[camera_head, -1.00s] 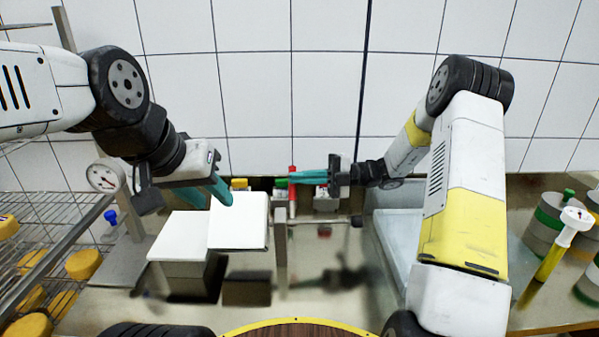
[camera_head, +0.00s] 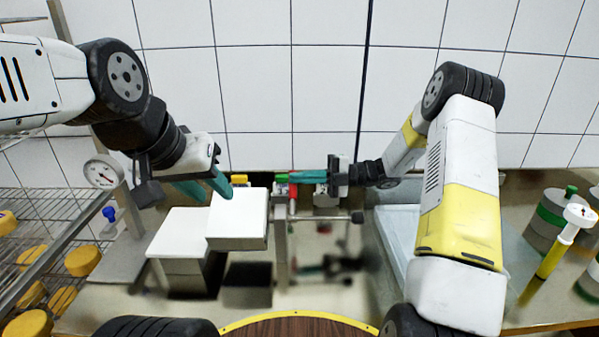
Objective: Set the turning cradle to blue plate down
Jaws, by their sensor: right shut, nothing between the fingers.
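My right gripper (camera_head: 291,178) is shut and empty, pointing left behind the post, in front of or beside a red upright piece (camera_head: 293,205).
A second white-topped block (camera_head: 180,234) stands lower left. A wire rack (camera_head: 40,215) with yellow cheeses and a dial gauge (camera_head: 103,172) are at left. A pale tray (camera_head: 398,235) lies right of the cradle. Grey moulds (camera_head: 545,222) and a yellow-tubed tool (camera_head: 553,255) stand far right.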

